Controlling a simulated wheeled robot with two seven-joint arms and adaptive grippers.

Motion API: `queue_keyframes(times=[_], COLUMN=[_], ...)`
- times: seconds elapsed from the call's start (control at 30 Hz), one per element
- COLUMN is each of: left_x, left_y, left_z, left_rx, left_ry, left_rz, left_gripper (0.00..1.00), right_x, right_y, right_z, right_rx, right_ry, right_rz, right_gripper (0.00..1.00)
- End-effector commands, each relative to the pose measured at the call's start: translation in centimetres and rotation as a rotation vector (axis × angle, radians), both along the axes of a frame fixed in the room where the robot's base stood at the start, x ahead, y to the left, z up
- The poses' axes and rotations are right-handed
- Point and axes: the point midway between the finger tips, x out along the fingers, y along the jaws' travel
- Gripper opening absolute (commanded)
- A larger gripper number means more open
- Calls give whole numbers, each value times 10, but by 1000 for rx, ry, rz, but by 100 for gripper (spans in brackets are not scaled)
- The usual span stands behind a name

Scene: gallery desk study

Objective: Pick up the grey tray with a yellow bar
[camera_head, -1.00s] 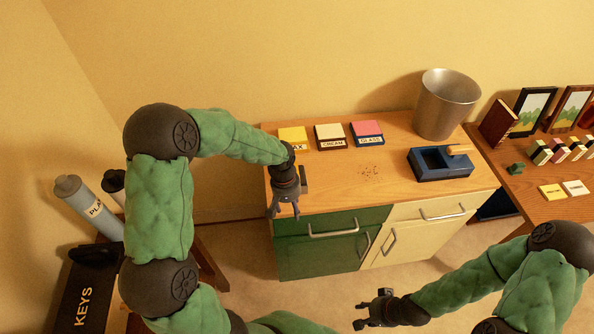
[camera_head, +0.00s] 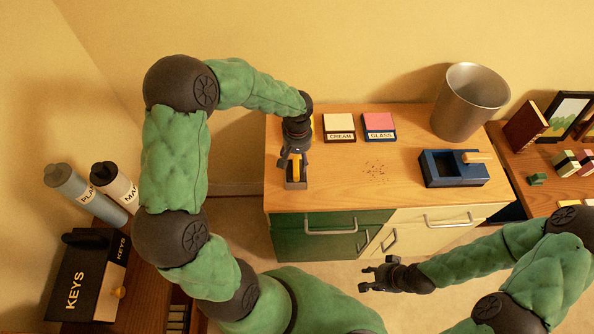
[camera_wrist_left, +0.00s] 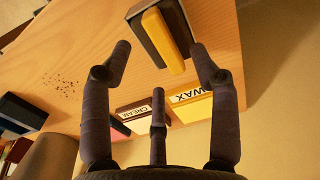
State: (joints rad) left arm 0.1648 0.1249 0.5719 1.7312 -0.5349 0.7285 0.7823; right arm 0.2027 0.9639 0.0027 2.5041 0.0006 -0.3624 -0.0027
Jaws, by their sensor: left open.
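The grey tray (camera_head: 297,185) sits at the left end of the wooden cabinet top, with its yellow bar (camera_head: 297,171) partly hidden by my left gripper (camera_head: 296,160). My right gripper (camera_head: 368,275) is open and empty, low in front of the cabinet.
The CREAM (camera_head: 339,126) and GLASS (camera_head: 378,125) blocks stand behind the tray; the WAX block (camera_wrist_left: 192,106) is close beside it. A blue box (camera_head: 452,170) and metal bin (camera_head: 468,102) stand right. Dark crumbs (camera_head: 376,169) lie mid-top; the front middle is clear.

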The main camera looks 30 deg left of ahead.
Motion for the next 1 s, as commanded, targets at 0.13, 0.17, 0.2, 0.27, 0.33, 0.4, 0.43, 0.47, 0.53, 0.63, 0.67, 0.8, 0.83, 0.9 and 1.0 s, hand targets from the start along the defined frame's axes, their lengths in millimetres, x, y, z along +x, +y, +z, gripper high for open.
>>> queue_keyframes(times=[0.13,0.17,0.2,0.27,0.33,0.4,0.43,0.47,0.53,0.63,0.67,0.8,0.83,0.9,1.0], left_x=[0,0,1,1,3,6,7,8,8,8,8,8,8,8,8], left_y=[0,0,0,0,1,2,3,3,3,3,3,3,3,3,3], left_z=[-13,-14,-16,-21,-29,-39,-44,-48,-57,-64,-66,-67,-67,-67,-67], left_rx=[-1,-1,-1,-1,-1,-2,-2,-2,-2,-2,-2,-2,-2,-2,-2], left_ry=[0,-1,-1,0,2,3,3,3,3,0,0,-1,-1,-1,-1], left_rz=[1,1,1,0,0,1,1,0,0,1,0,0,0,0,0], left_gripper=[61,61,61,61,61,61,61,61,61,61,61,61,61,61,38], right_x=[0,0,1,1,1,1,1,1,1,1,1,1,1,1,1], right_y=[0,0,0,0,0,0,0,0,0,0,0,0,0,0,0], right_z=[-1,-1,-1,-2,-2,-2,-2,-2,-3,-4,-4,-4,-4,-4,-4], right_rx=[0,0,0,0,0,0,0,0,0,0,0,0,0,0,0], right_ry=[-1,-1,-1,-1,-1,-1,-1,-1,-1,-1,-1,-1,-1,-1,-1], right_rz=[0,0,0,0,0,0,0,0,0,0,0,0,0,0,0], right_gripper=[40,40,40,40,40,40,40,40,40,40,40,40,40,40,40])
